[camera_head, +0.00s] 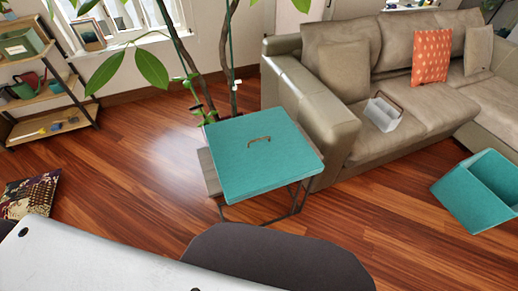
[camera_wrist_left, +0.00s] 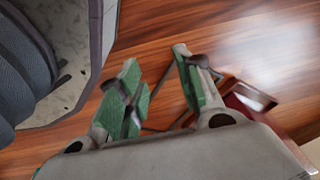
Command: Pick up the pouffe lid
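The pouffe lid (camera_head: 240,173) is a flat teal square with a small brown arched handle (camera_head: 259,140) on top. It lies on a low side table with a thin dark metal frame (camera_head: 300,198), in the middle of the head view. The teal pouffe (camera_head: 468,205), an open box, stands on the floor at the right, apart from the lid. My left gripper (camera_wrist_left: 158,84) shows only in the left wrist view. Its green-padded fingers are apart with nothing held between them, above wooden floor. The lid does not show in that view. My right gripper is in neither view.
A beige sofa (camera_head: 425,100) stands right behind the side table, with a grey caddy (camera_head: 383,113) on its seat. A tall plant (camera_head: 190,75) rises behind the lid. A shelf (camera_head: 48,123) and a patterned cushion (camera_head: 30,195) are at left. The floor left of the table is clear.

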